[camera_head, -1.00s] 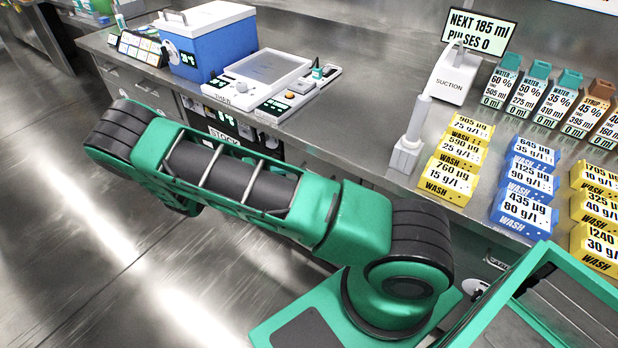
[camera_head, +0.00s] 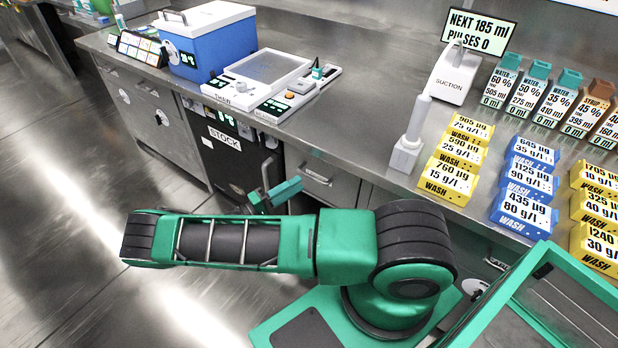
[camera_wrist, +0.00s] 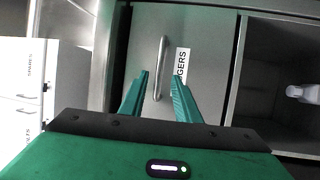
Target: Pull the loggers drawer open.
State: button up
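The loggers drawer (camera_wrist: 205,35) shows in the wrist view as a grey metal front with a white label, of which "GERS" is readable. Its bar handle (camera_wrist: 162,50) runs up and down the picture. My gripper (camera_wrist: 159,76) is open, with one green finger on each side of the handle's line. Whether the fingers touch or reach around the handle I cannot tell. The drawer looks closed. In the head view my gripper (camera_head: 275,193) is low in front of the bench, near a drawer front (camera_head: 335,187) with a bar handle, whose label I cannot read.
A dark cabinet marked STOCK (camera_head: 225,155) stands left of that drawer. In the wrist view an open compartment (camera_wrist: 270,70) with a white object lies to the right, and white drawers marked SPARES (camera_wrist: 35,75) to the left. The bench top (camera_head: 360,125) holds instruments and wash boxes above.

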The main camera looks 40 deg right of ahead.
aim_at(310, 175)
jog(key=d, duration=0.4)
jog(key=d+r, duration=0.1)
jog(key=d, duration=0.1)
jog(key=shift+s+d+r, duration=0.1)
jog(key=shift+s+d, duration=0.05)
jog(key=shift+d, duration=0.25)
jog(key=shift+c, duration=0.2)
grip_shut()
